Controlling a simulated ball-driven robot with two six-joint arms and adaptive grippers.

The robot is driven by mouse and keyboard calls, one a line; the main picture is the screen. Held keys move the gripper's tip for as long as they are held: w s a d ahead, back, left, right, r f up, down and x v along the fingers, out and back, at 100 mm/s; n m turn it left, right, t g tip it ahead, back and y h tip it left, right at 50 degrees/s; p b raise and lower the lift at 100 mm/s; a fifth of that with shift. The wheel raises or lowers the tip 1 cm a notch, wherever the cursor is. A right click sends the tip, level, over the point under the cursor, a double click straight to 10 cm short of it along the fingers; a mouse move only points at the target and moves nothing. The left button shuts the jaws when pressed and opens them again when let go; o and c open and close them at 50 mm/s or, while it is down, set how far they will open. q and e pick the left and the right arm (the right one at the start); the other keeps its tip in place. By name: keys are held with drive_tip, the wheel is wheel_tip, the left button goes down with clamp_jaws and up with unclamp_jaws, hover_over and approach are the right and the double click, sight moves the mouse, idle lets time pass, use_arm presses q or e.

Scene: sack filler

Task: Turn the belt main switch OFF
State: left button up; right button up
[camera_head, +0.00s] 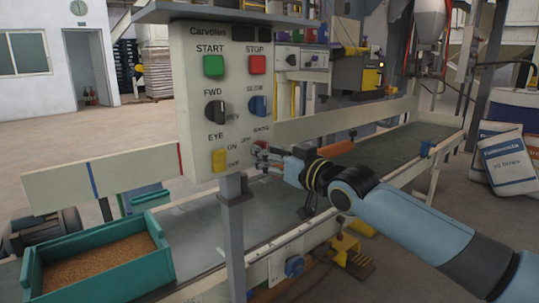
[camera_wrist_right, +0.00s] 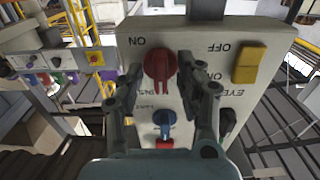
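The grey control panel (camera_head: 194,130) stands on a post in the head view. In the wrist view it appears upside down, with a red rotary knob (camera_wrist_right: 159,66) near its edge and an ON label (camera_wrist_right: 137,41) beside it. The knob's grip bar looks roughly upright in that view. My right gripper (camera_head: 262,156) is at the panel's lower right in the head view and mostly covers the knob there. In the wrist view my right gripper (camera_wrist_right: 160,70) has its fingers apart, one on each side of the knob. Whether they touch it is unclear. My left gripper is out of view.
A yellow EYE rocker switch (camera_head: 219,160), a blue knob (camera_head: 257,106), a black knob (camera_head: 215,112), a green START button (camera_head: 213,66) and a red STOP button (camera_head: 256,65) sit close by. The conveyor belt (camera_head: 200,215) and a green grain crate (camera_head: 162,259) lie below.

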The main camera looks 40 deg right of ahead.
drive_tip(key=s, duration=1.2)
drive_tip(key=shift+d, duration=0.45)
drive_tip(key=shift+w+r, duration=0.1)
idle(0.4)
